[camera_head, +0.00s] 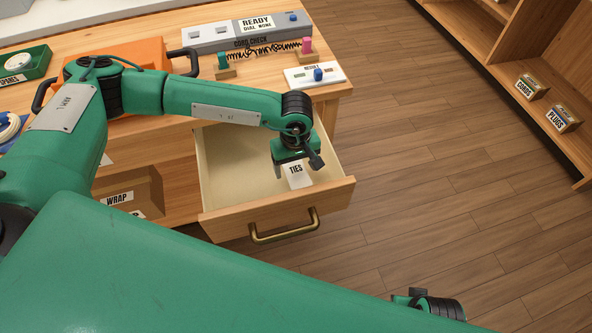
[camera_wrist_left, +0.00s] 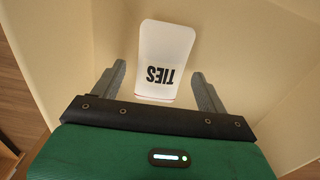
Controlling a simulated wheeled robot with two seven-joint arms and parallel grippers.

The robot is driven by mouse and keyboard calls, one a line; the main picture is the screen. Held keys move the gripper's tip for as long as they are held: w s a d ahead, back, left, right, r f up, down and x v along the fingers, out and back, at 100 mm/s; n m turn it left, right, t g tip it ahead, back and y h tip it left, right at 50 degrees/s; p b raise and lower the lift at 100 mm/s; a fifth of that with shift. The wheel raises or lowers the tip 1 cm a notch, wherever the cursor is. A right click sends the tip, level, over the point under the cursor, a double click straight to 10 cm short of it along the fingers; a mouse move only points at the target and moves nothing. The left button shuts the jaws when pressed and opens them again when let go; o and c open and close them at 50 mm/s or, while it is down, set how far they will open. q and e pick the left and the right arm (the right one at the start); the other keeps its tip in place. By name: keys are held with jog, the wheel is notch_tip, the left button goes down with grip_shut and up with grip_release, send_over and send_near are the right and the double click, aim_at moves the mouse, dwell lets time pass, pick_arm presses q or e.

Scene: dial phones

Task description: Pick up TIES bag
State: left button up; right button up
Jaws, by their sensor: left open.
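The TIES bag (camera_head: 298,176) is a small white packet with black lettering. It is in the open wooden drawer (camera_head: 275,229), near the drawer's front right. In the left wrist view the bag (camera_wrist_left: 165,52) shows ahead, with its lettered end between my finger tips. My left gripper (camera_wrist_left: 157,76) is open, with one finger on each side of the bag and a gap on both sides. In the head view my left gripper (camera_head: 293,166) reaches down into the drawer and hides part of the bag. My right gripper does not show clearly in either view.
The drawer walls stand close around my left gripper. Above is the wooden desk with an orange case (camera_head: 135,55), a grey READY unit (camera_head: 232,35) and a white switch box (camera_head: 314,75). A WRAP box (camera_head: 130,191) sits below. Shelves with CORDS (camera_head: 528,88) and PLUGS (camera_head: 562,118) boxes stand right.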

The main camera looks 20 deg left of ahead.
pick_arm(q)
jog(key=shift+f, duration=0.55)
jog(key=c, duration=1.1)
jog(key=shift+r, duration=0.15)
